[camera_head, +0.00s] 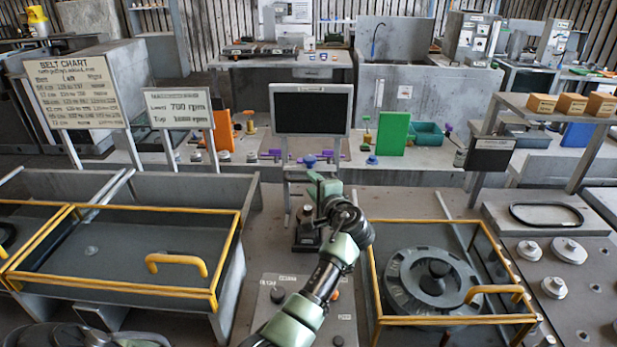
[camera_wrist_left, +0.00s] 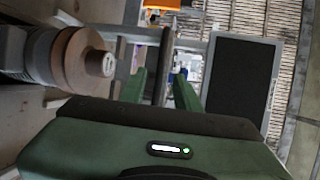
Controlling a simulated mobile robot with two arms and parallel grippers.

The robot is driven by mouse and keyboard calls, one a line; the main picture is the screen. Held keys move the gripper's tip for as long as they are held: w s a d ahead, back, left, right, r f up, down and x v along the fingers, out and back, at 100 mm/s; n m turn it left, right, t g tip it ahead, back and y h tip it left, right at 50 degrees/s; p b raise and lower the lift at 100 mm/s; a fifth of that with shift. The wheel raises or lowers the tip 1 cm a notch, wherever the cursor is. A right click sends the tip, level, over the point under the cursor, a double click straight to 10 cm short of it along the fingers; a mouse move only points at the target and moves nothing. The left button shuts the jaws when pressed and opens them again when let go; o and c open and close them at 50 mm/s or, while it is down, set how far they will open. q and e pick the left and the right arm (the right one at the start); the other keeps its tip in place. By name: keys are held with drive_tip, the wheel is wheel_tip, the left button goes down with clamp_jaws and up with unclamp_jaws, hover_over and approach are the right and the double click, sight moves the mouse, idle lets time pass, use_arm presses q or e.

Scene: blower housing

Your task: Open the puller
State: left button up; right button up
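My left gripper (camera_head: 318,183) reaches in front of the black screen on the central stand. A small blue knob (camera_head: 310,160) shows just beyond the gripper; a small blue spot (camera_wrist_left: 181,74) shows near the right finger in the wrist view. A dark metal device (camera_head: 306,236) stands under the gripper, partly hidden by my arm. I cannot tell which of these is the puller. My right gripper is not in view.
A screen (camera_head: 311,109) stands behind the gripper; it is close at the right in the wrist view (camera_wrist_left: 238,82). A brown cylinder (camera_wrist_left: 78,58) is close at the left there. Yellow-framed covers with handles (camera_head: 178,260) and (camera_head: 494,291) flank the arm.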

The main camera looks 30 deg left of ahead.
sight(309, 181)
use_arm(q)
drive_tip(key=x, duration=0.3)
drive_tip(key=shift+a, duration=0.1)
drive_tip(key=shift+w+a+f, duration=0.1)
clamp_jaws()
use_arm(e)
drive_tip(key=shift+w+a+r, duration=0.35)
drive_tip(key=shift+w+a, duration=0.4)
drive_tip(key=shift+a, duration=0.05)
drive_tip(key=shift+s+d, duration=0.15)
drive_tip(key=shift+d, duration=0.1)
